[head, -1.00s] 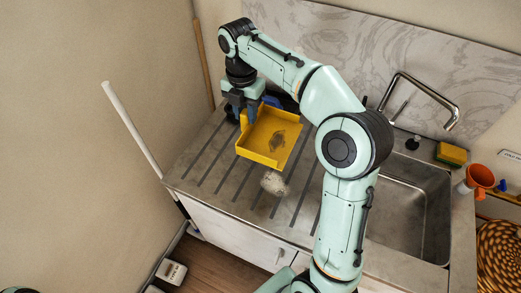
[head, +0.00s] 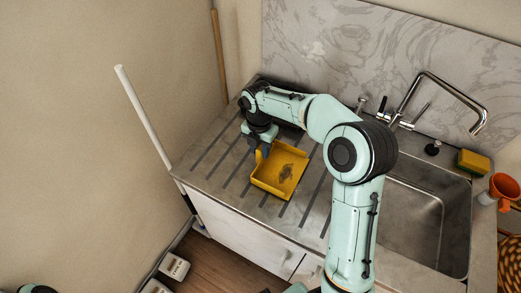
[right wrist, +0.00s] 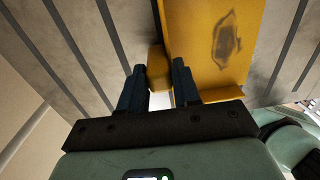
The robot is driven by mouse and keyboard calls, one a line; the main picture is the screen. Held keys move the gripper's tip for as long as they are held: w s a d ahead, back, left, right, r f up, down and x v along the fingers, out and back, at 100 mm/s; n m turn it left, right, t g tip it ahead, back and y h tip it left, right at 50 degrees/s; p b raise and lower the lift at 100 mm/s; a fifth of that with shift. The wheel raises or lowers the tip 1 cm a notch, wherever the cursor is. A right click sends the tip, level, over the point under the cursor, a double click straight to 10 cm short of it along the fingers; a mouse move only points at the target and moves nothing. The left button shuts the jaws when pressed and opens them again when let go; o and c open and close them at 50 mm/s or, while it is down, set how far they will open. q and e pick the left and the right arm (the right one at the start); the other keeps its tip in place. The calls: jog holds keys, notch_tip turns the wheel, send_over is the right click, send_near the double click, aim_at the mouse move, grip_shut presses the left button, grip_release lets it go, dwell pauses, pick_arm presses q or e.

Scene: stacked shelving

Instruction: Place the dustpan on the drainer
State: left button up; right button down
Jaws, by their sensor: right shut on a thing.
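The yellow dustpan (head: 278,170), with a dark worn patch on its pan, is over the grooved drainer (head: 215,165) left of the sink. It looks level and at or very near the surface; I cannot tell whether it touches. My right gripper (head: 264,149) is at its back left end. In the right wrist view the fingers (right wrist: 158,82) are shut on the dustpan's short yellow end (right wrist: 156,62), with the pan (right wrist: 212,45) to the right. My left gripper is not in view.
The sink basin (head: 428,205) and tap (head: 440,95) are to the right, with a yellow sponge (head: 473,162) and orange cup (head: 503,188) beyond. A white pole (head: 143,115) leans at the drainer's left edge. The drainer's front left is clear.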

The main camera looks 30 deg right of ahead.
jog(key=shift+f, duration=0.25)
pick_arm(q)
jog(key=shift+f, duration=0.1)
pick_arm(e)
jog(key=shift+f, duration=0.1)
jog(key=c, duration=0.8)
grip_release()
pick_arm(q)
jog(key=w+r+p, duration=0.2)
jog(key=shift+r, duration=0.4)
pick_arm(e)
notch_tip(320, 180, up, 12)
jog(key=shift+w, duration=0.2)
jog(key=shift+a, duration=0.1)
